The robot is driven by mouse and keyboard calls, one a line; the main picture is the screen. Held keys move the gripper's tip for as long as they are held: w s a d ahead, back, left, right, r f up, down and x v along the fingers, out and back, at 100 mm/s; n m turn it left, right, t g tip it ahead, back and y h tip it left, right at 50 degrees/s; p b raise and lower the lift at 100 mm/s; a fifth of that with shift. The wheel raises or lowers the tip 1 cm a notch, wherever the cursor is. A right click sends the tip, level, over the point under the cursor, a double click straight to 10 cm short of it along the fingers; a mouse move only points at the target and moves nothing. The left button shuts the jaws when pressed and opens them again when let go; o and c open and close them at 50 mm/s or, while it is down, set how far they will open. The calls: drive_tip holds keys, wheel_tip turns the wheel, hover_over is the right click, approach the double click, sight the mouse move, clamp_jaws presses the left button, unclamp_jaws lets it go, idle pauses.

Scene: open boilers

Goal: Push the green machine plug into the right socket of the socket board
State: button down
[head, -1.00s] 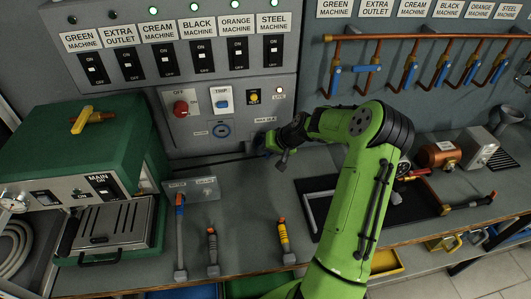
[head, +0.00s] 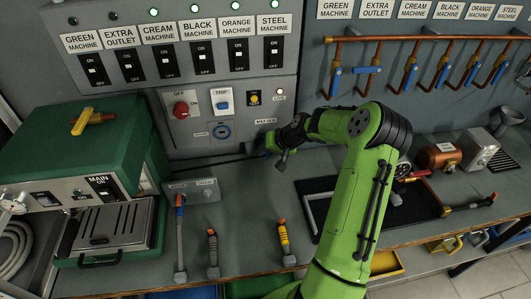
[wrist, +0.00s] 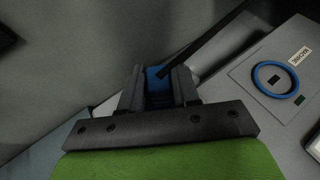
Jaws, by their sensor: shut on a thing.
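My gripper (wrist: 158,88) is shut on a blue block-like thing, which looks like the plug (wrist: 157,76), in the wrist view. A dark cord or rod runs from beside it to the upper right. In the head view my gripper (head: 268,143) is at the lower right of the grey switch panel, close to its face. I cannot tell whether the plug touches the panel. A blue-ringed socket (head: 222,132) is on the panel left of my gripper; its ring (wrist: 277,79) shows empty in the wrist view. A right socket does not show; my gripper may hide it.
The green machine (head: 95,140) stands at the left on the counter. Copper pipes (head: 430,38) with blue-handled valves run along the right wall. A black tray (head: 405,208) lies under my arm.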

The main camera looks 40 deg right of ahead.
drive_tip(key=c, duration=0.8)
unclamp_jaws()
drive_tip(key=shift+o, duration=0.2)
drive_tip(key=shift+s, duration=0.1)
drive_tip(key=p+v, duration=0.2)
drive_tip(key=v, duration=0.3)
drive_tip(key=shift+p, duration=0.4)
drive_tip(key=p+v, duration=0.1)
drive_tip(key=v, duration=1.4)
drive_tip(key=shift+s+r, duration=0.2)
drive_tip(key=shift+r, duration=0.15)
